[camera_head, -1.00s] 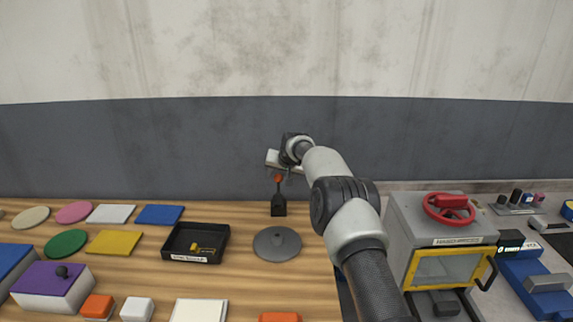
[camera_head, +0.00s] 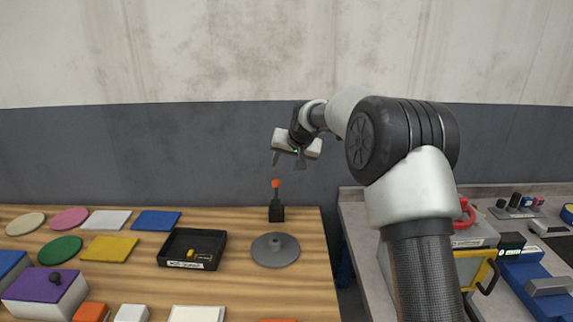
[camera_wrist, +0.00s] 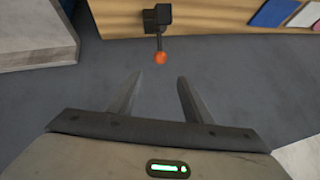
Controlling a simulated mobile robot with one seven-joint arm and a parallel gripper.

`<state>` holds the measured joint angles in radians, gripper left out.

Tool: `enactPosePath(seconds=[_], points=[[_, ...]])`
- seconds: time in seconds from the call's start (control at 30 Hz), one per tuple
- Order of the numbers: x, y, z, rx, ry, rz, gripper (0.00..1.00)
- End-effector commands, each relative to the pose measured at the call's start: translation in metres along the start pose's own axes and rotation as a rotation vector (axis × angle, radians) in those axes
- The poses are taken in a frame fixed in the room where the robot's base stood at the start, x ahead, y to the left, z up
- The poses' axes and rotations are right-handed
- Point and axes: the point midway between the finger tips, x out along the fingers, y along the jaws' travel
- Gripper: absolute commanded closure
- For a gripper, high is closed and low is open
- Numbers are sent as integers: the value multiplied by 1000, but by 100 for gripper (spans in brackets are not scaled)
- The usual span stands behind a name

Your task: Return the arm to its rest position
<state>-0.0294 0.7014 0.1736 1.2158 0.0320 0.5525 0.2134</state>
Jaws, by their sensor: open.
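My gripper (camera_head: 287,161) is open and empty in the head view, raised above the back edge of the wooden table. My arm reaches up from the lower right and bends over at a raised elbow. In the wrist view my two fingers (camera_wrist: 155,98) are spread apart with nothing between them. A black lever box (camera_head: 277,213) with an orange knob (camera_head: 276,184) stands below my gripper at the table's back edge. The orange knob also shows beyond the fingertips in the wrist view (camera_wrist: 160,58), apart from them.
A grey turntable disc (camera_head: 275,250) and a black tray (camera_head: 165,247) with a yellow piece stand on the wooden table (camera_head: 235,290). Coloured plates and boxes lie to the left. A grey machine with a red handwheel (camera_head: 464,212) stands partly behind my arm. The air beside the wall is clear.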

Motion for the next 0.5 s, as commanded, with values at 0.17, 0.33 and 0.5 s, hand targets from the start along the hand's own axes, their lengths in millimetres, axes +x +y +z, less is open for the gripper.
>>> enactPosePath(seconds=[0.17,0.33,0.5], points=[[0,0,0,0,0,0,54],[-13,-1,-2,-8,1,5,54],[-84,0,3,-50,-9,37,54]])
